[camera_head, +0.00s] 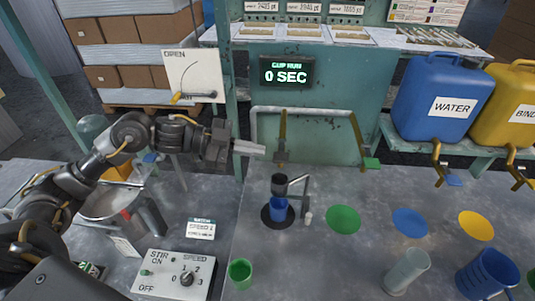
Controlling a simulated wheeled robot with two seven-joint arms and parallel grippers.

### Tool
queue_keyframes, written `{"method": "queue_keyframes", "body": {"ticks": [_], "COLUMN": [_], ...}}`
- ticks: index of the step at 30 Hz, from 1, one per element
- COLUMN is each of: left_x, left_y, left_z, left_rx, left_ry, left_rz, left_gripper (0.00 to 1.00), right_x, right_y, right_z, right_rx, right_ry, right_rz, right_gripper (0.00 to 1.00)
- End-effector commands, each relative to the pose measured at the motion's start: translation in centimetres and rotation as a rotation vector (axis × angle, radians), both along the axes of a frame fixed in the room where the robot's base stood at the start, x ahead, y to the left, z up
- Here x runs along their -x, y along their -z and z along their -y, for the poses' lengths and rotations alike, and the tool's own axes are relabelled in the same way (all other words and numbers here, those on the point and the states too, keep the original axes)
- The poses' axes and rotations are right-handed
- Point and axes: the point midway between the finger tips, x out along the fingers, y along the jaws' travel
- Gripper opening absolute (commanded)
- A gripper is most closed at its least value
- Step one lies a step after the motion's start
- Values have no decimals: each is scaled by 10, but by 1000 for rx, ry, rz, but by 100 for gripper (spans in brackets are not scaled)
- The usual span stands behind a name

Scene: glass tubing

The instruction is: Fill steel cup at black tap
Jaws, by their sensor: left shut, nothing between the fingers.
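A grey, slightly shiny cup (407,271) stands tilted-looking at the front right of the bench; I cannot tell surely if it is the steel cup. A small black tap-like head (279,185) on a thin grey stand is right above a blue cup (277,208), which sits on a round black pad. My left gripper (262,149) points right, shut and empty, above the back of the bench, up and to the left of the black head. It touches no cup. My right gripper is not in view.
Green (343,219), blue (410,222) and yellow (476,225) discs lie on the bench. A blue jug (487,272) and a green cup (240,272) stand in front. Canisters with taps line the back right.

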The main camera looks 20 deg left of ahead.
Motion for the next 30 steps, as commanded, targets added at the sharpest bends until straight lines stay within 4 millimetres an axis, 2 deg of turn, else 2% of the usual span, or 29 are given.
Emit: {"method": "queue_keyframes", "body": {"ticks": [1,6,12,30], "left_x": [3,13,19,20], "left_y": [3,-5,-12,-14], "left_z": [-10,-35,-51,-53], "left_rx": [-5,-2,-1,1], "left_ry": [-2,0,-1,0], "left_rz": [2,0,1,1], "left_gripper": [0,0,0,0], "right_x": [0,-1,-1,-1], "right_y": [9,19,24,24], "right_z": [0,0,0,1], "right_rx": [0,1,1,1], "right_ry": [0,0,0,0], "right_rz": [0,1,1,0], "right_gripper": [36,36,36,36]}}
